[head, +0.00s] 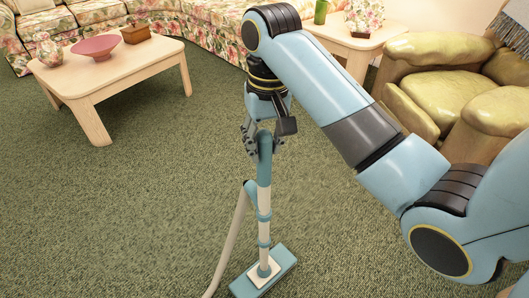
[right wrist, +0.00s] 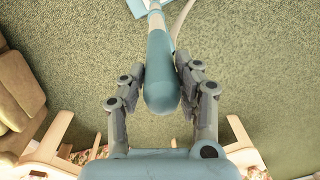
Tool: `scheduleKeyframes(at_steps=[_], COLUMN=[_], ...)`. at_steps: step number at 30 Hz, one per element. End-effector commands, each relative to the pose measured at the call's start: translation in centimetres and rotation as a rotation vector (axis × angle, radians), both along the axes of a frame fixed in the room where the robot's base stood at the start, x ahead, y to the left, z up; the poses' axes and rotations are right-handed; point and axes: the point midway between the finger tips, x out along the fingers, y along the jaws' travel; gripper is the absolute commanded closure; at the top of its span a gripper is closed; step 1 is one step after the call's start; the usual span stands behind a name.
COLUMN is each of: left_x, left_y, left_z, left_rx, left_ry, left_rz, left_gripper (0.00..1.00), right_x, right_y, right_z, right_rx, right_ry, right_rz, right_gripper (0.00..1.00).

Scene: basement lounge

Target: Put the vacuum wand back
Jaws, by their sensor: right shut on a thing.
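The vacuum wand (head: 264,200) stands nearly upright in the middle of the head view, with a blue handle, a pale tube with blue bands and a flat blue floor head (head: 265,272) low on the carpet. A pale hose (head: 231,240) runs from below the handle down to the lower left. My right gripper (head: 264,142) is shut on the blue handle at the wand's top. In the right wrist view the handle (right wrist: 161,80) lies between the two fingers. My left gripper is not in view.
A low wooden table (head: 135,68) with a pink bowl (head: 96,46), vase and box stands at the upper left. A floral sofa (head: 205,28) runs along the back. A side table (head: 350,40) and a yellow-green armchair (head: 440,85) stand at the upper right. Green carpet (head: 130,200) at the left is clear.

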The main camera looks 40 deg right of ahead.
Motion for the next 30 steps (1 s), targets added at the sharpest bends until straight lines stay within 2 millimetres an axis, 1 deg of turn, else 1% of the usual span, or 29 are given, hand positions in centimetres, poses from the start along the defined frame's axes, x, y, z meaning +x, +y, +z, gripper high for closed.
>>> scheduleKeyframes(at_steps=[1,3,14,15,20,30], left_x=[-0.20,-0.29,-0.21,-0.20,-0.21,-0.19], left_y=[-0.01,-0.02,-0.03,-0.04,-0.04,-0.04], left_z=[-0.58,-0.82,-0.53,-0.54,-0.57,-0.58], left_rx=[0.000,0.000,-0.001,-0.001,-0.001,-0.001], left_ry=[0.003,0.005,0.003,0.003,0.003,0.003], left_rz=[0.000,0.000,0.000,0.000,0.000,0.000], left_gripper=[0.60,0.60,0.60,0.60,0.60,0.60], right_x=[0.01,0.05,0.09,0.02,0.04,0.07], right_y=[0.02,0.02,0.01,0.01,0.01,0.02], right_z=[-1.04,-1.73,-1.80,-1.95,-1.95,-1.91], right_rx=[0.000,0.001,0.001,0.001,0.000,0.001], right_ry=[0.000,-0.001,-0.004,-0.001,-0.002,-0.003], right_rz=[0.000,0.000,0.000,0.000,0.000,0.000], right_gripper=[1.00,1.00,1.00,0.65,0.45,0.45])
